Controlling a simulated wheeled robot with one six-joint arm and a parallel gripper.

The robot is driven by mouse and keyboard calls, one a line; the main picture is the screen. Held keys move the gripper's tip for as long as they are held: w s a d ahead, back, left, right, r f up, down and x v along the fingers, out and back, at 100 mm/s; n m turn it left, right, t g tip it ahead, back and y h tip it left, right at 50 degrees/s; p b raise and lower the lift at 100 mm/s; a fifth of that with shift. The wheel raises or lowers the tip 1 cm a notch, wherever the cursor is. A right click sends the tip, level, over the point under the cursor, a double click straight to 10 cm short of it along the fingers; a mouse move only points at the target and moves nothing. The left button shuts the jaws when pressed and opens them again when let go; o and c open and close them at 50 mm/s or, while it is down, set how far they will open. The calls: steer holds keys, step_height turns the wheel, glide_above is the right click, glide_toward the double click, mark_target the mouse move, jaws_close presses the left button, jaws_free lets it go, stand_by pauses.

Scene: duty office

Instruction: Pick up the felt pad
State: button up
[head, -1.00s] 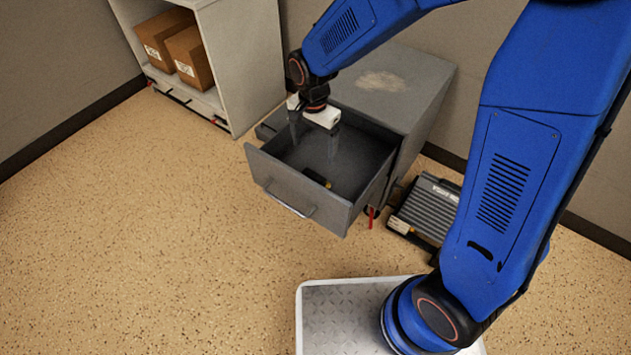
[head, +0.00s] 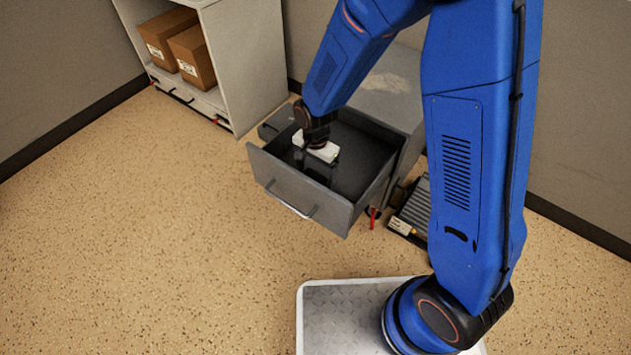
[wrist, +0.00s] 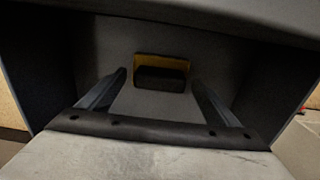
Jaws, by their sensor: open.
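A small dark block with a yellow edge, seemingly the felt pad (wrist: 161,78), lies on the floor of the open grey drawer (head: 283,184). In the wrist view it shows ahead, between the two fingers of my gripper (wrist: 158,84). The fingers are apart and nothing is held. In the head view my gripper (head: 317,168) points down inside the drawer, and the pad is hidden behind it. I cannot tell whether the fingers reach the pad's height.
The drawer walls stand close around my gripper. The grey cabinet (head: 392,92) is behind it. A dark ridged case (head: 411,208) lies on the floor to the right. A shelf unit with cardboard boxes (head: 190,55) stands back left. The floor at left is clear.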

mark_target(316, 174)
steer(key=shift+f, duration=0.8)
steer(key=c, duration=1.2)
steer(key=shift+o, duration=0.2)
step_height(316, 174, up, 10)
steer(key=shift+r, duration=0.1)
